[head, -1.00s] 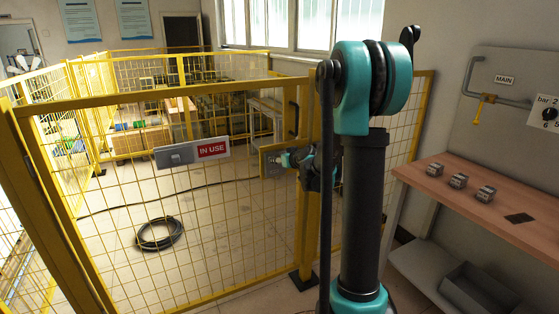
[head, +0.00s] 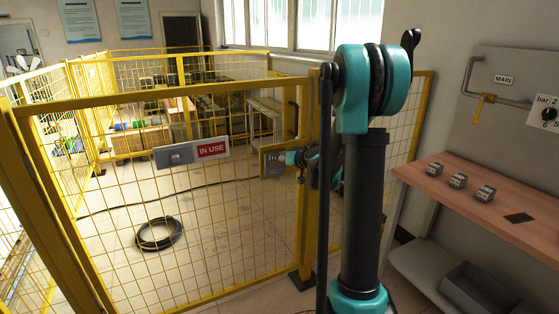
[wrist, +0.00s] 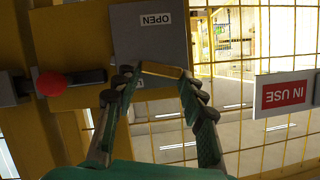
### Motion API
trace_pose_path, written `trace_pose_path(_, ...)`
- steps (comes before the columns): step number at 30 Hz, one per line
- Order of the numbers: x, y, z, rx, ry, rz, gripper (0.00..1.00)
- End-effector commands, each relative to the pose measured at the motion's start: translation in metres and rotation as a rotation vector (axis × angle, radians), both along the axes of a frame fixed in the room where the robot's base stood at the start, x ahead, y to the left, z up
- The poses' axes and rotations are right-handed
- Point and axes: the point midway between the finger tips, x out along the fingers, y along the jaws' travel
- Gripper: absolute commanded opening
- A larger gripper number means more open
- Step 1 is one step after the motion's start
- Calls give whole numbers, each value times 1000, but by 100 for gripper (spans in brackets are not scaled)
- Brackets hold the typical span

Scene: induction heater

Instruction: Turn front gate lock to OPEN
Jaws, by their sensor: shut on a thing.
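The grey lock plate (wrist: 150,38) of the front gate has an upside-down OPEN label (wrist: 155,19) in the wrist view. A second label (wrist: 142,81) is mostly hidden by my gripper. My gripper (wrist: 158,75) is in front of the plate, its fingers closed in around a small yellow lock handle (wrist: 163,70). The handle lies across between the fingertips, and its exact angle is hard to judge. In the head view the lock plate (head: 273,168) is on the yellow gate, with my gripper (head: 288,158) at it.
A bolt with a red knob (wrist: 51,83) is left of the lock in the wrist view. An IN USE sign (head: 213,149) hangs on the gate mesh (head: 130,210). A wooden bench (head: 470,195) stands at the right, below a pipe with a yellow valve (head: 480,105).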

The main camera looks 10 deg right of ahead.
Motion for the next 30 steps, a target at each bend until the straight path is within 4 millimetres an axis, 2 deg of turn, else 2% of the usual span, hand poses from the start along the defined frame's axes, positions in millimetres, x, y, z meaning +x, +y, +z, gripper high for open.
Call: trace_pose_path(30, 3, -9, -12, 911, 295, -1, 0)
